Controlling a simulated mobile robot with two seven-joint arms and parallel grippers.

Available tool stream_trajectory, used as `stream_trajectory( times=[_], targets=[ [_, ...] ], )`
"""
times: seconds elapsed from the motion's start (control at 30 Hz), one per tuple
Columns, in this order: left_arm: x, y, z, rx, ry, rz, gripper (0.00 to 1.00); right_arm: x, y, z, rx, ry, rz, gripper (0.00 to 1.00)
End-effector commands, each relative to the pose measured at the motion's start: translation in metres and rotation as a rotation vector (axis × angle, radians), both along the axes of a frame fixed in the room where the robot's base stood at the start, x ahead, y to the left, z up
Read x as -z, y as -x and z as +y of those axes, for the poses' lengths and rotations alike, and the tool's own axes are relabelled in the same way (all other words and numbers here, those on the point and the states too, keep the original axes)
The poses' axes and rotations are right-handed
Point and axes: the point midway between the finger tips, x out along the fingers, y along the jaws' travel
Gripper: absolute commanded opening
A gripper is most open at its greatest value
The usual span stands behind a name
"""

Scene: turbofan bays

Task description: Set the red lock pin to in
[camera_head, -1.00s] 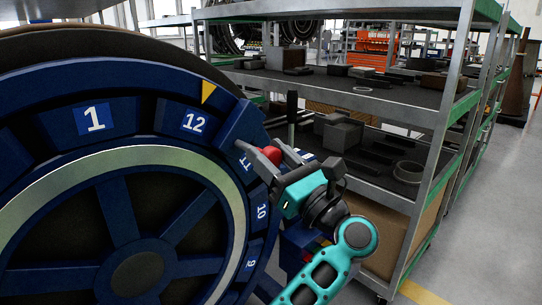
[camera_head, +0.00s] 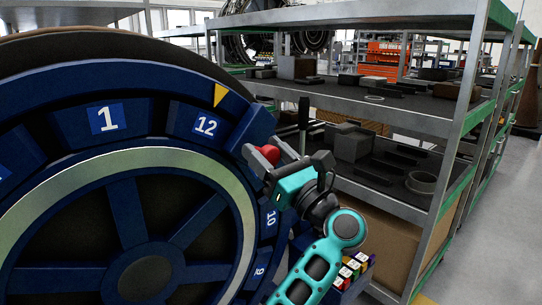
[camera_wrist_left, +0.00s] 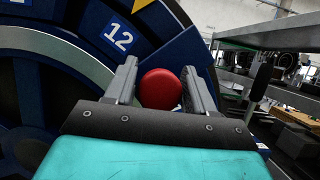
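The red lock pin shows as a rounded red knob (camera_head: 267,153) at the right edge of the big blue wheel (camera_head: 128,200), below the number 12 label. In the left wrist view the red knob (camera_wrist_left: 160,89) sits between the two grey fingers. My left gripper (camera_head: 264,161) reaches up to it from the lower right, one finger on each side. In the wrist view its fingers (camera_wrist_left: 159,85) stand apart, with a gap visible beside the knob. The pin's shaft is hidden behind the knob and gripper. My right gripper is not in view.
A metal shelf rack (camera_head: 455,140) with grey parts stands close on the right. A dark upright handle (camera_head: 303,113) rises behind the gripper. Small coloured blocks (camera_head: 354,266) lie beside my left arm. Clear floor (camera_head: 490,230) shows at far right.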

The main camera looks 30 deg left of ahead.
Motion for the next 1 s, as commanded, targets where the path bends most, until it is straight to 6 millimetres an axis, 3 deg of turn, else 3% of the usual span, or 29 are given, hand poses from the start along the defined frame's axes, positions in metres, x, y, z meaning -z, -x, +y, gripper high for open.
stream_trajectory(
  times=[0.13, 0.47, 0.7, 1.0],
  targets=[
    [0.001, 0.000, -0.001, 0.001, 0.001, 0.002, 0.67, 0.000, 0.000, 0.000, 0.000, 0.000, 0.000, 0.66],
    [0.006, 0.002, -0.007, 0.003, 0.002, 0.002, 0.67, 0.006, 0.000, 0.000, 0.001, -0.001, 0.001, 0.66],
    [0.028, 0.014, -0.042, 0.005, 0.006, 0.002, 0.67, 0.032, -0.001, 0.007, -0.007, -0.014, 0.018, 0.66],
    [0.047, 0.032, -0.092, 0.003, 0.003, 0.002, 0.67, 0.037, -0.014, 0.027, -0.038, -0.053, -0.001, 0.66]
  ],
)
